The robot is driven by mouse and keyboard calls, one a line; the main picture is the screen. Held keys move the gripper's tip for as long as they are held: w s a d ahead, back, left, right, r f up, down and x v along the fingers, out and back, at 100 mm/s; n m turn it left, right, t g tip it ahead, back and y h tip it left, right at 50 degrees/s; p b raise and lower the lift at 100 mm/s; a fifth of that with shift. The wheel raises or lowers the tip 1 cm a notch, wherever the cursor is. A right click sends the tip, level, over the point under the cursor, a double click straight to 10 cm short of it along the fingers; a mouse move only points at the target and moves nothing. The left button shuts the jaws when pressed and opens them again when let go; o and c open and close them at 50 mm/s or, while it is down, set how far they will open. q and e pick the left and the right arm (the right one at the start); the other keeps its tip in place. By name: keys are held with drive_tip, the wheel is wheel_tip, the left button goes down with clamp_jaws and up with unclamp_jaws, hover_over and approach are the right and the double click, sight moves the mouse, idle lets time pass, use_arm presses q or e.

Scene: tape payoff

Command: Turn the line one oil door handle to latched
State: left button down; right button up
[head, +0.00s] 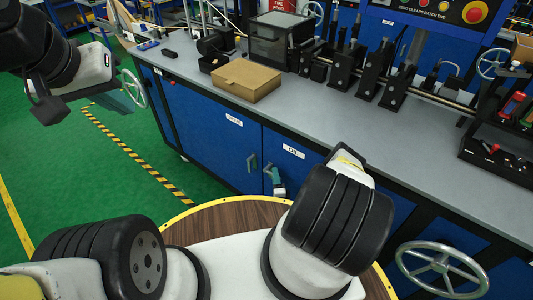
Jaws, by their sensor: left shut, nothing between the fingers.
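The oil door (297,180) is a blue panel with a white label in the front of the grey-topped bench. My left gripper (130,97) is shut and empty at the upper left, over the green floor, well away from the handle.
A cardboard box (246,80) and black machinery stand on the bench (330,125). A handwheel (442,270) is at the lower right. Green floor is free left of the bench.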

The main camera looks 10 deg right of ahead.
drive_tip(key=shift+w, duration=0.25)
drive_tip(key=shift+c, duration=0.3)
clamp_jaws()
idle(1.0)
